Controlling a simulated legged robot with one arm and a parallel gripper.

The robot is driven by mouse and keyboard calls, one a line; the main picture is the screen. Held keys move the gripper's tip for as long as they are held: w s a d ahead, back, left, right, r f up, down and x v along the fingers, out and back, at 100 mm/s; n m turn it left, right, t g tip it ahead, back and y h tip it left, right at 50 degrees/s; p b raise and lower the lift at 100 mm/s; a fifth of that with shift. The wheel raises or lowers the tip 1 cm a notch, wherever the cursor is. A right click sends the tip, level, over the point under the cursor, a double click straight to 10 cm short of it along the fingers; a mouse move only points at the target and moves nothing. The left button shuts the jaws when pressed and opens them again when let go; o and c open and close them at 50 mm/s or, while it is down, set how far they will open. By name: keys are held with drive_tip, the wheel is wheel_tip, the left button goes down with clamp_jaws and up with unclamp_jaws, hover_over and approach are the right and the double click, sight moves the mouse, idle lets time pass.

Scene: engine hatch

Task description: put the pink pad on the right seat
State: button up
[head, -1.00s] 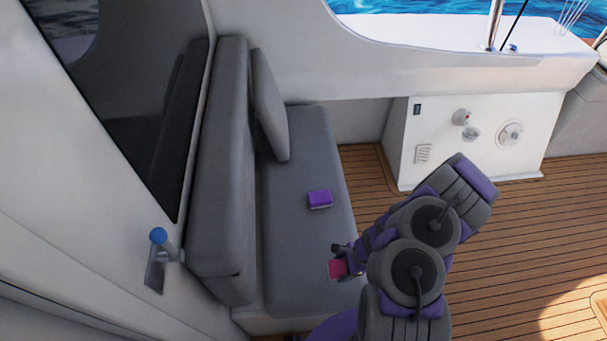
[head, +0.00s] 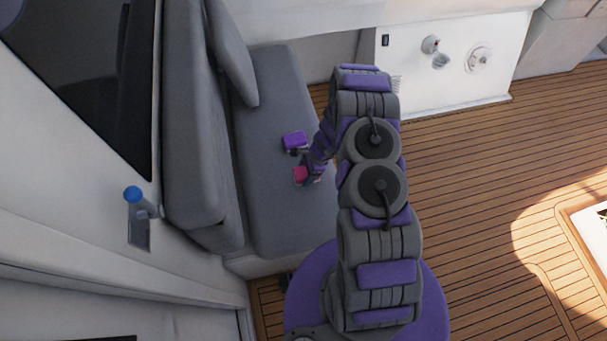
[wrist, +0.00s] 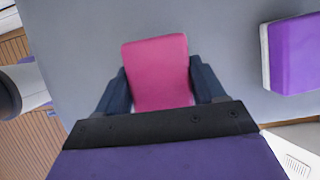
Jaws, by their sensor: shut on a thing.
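The pink pad (head: 300,174) is between the fingers of my gripper (head: 303,165), over the grey seat (head: 280,95). In the wrist view, the pink pad (wrist: 158,72) sits between the two dark fingers of my gripper (wrist: 160,88), which is shut on it. The grey seat surface (wrist: 225,28) lies behind the pad there. I cannot tell whether the pad touches the seat. A purple pad (head: 294,140) lies on the seat just beyond the pink one; it also shows at the right of the wrist view (wrist: 296,55).
A grey backrest (head: 195,120) and a tilted cushion (head: 230,55) line the seat's left side. A handle with a blue knob (head: 133,194) sticks out of the white wall. A white cabinet (head: 455,75) stands beyond. The wooden deck (head: 470,180) at right is open.

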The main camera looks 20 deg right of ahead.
sight(304, 175)
drive_tip(key=shift+w+f, duration=0.15)
drive_tip(key=shift+w, duration=0.4)
wheel_tip(304, 175, down, 3)
drive_tip(key=shift+s+f, duration=0.1)
drive_tip(key=shift+a, duration=0.1)
drive_tip(key=shift+c, duration=0.3)
drive_tip(key=o, duration=1)
